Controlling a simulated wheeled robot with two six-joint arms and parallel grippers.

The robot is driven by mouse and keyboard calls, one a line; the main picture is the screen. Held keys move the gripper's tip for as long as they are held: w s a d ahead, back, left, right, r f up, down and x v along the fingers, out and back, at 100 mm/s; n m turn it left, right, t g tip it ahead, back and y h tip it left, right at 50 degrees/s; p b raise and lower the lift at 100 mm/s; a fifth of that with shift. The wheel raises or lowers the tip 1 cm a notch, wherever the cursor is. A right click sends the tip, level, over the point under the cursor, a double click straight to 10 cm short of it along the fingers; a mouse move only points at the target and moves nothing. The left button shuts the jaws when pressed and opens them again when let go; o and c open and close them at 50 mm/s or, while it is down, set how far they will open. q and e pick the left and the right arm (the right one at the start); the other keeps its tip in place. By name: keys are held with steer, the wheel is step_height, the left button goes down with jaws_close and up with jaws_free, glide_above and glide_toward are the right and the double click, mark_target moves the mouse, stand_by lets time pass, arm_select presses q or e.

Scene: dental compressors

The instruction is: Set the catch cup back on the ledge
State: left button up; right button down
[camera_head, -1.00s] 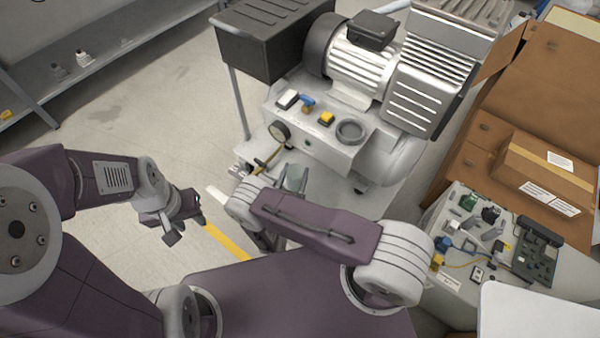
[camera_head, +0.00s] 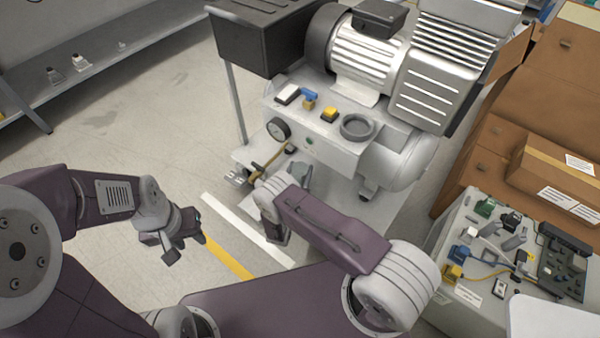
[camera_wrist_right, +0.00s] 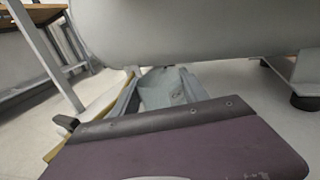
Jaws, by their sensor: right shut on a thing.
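My right gripper (camera_wrist_right: 160,92) is shut on a grey, slightly see-through thing, which looks like the catch cup (camera_wrist_right: 172,86), in the right wrist view. In the head view the cup (camera_head: 300,176) shows just past my right wrist, low in front of the compressor; my forearm hides the fingers. The compressor's pale front ledge (camera_head: 292,113) carries small parts and a round grey ring (camera_head: 357,127). I cannot tell whether this is the ledge meant. My left gripper (camera_head: 178,238) is open and empty above the floor, well left of the compressor.
A gauge (camera_head: 279,129) and a yellow hose (camera_head: 268,164) are close to my right wrist. The compressor tank (camera_head: 400,165) bulges at right and hangs close above the cup in the wrist view. A cluttered bench (camera_head: 450,300) and cardboard boxes (camera_head: 555,165) stand right.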

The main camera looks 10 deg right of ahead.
steer(key=shift+f, duration=0.2)
steer(key=c, duration=0.6)
jaws_free()
steer(key=shift+r, duration=0.1)
